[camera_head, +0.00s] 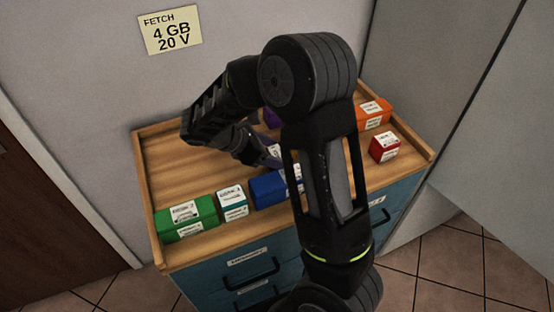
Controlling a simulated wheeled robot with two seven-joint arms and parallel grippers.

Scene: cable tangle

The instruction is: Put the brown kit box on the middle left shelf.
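I see no brown kit box and no shelf in the head view. One arm of mine rises from the bottom, right of centre, and bends over the cabinet top; I take it to be my right one. Its gripper (262,152) points down beside a purple box (272,117), which is mostly hidden behind the arm. Its fingers are dark and partly covered, so I cannot tell whether they are open or shut, or hold anything. My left gripper is out of view.
A wooden-topped cabinet (165,180) with a raised rim and blue drawers carries green (187,215), teal (233,200), blue (268,190), orange (374,112) and red (384,147) boxes. A note (170,30) on the wall reads "FETCH 4 GB 20 V".

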